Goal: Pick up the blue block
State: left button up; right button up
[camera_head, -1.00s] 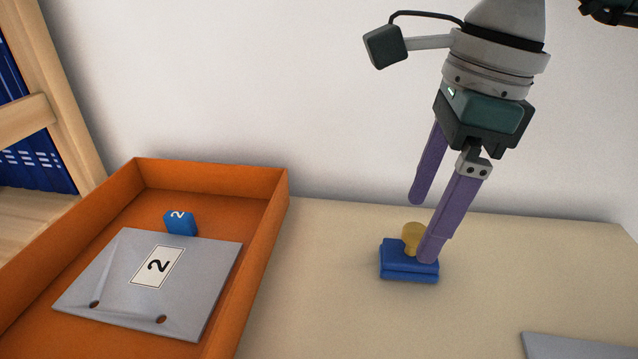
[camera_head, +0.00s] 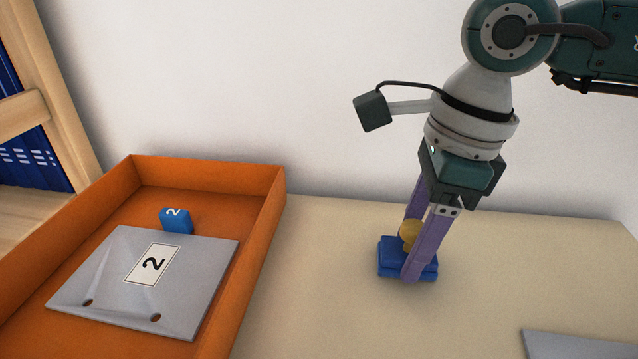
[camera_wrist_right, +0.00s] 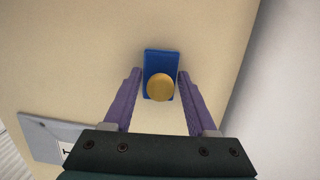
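A blue block (camera_head: 392,258) with a round yellow knob (camera_head: 410,235) on top sits on the table. In the right wrist view the block (camera_wrist_right: 160,60) is between the fingers, with the knob (camera_wrist_right: 160,87) facing the camera. My right gripper (camera_head: 410,256) is lowered over it, its purple fingers apart on either side of the knob, with gaps beside the knob in the wrist view. The near finger hides part of the block; I cannot tell if either finger touches it. My left gripper is out of view.
An orange tray (camera_head: 265,235) stands to the left, holding a grey plate (camera_head: 205,270) marked 2 and a small blue piece (camera_head: 176,222) marked 2. Another grey plate (camera_head: 585,345) lies at the lower right. A wall (camera_head: 240,80) is behind; the table (camera_head: 320,290) between tray and block is clear.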

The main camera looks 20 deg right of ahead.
grip_shut()
dwell(0.3)
